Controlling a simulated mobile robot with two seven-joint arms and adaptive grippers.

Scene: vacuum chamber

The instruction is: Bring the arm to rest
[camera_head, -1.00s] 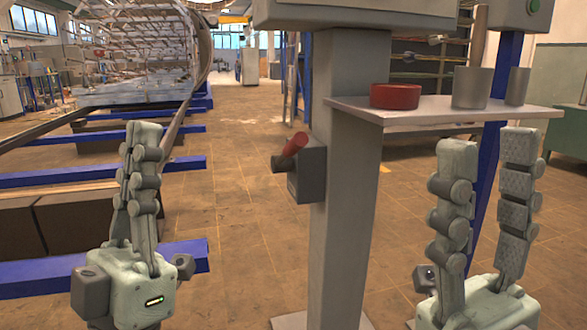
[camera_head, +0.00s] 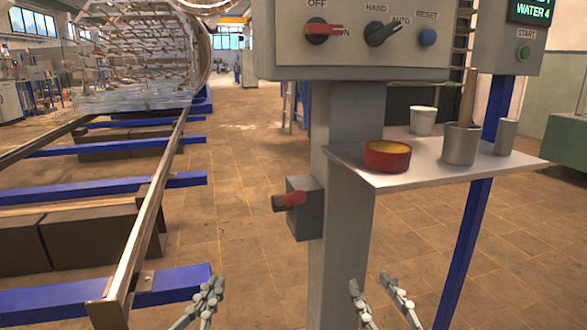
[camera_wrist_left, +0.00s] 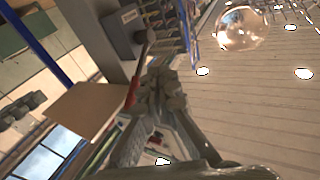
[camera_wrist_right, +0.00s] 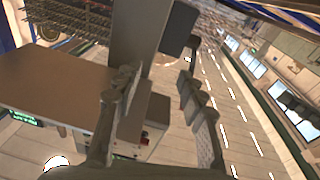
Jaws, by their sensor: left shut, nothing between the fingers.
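My left gripper (camera_head: 214,285) is low in the head view, left of the grey post, with its fingers together. In the left wrist view, its fingers (camera_wrist_left: 162,90) meet with nothing between them. My right gripper (camera_head: 370,284) is at the bottom edge of the head view, just right of the post, with its fingers spread. In the right wrist view, its fingers (camera_wrist_right: 155,85) stand apart, and nothing is clearly held between them. Both grippers are below the shelf level in the head picture. The rest of both arms is out of the head view.
Blue beams and a rail (camera_head: 150,215) lie left; open floor lies between.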

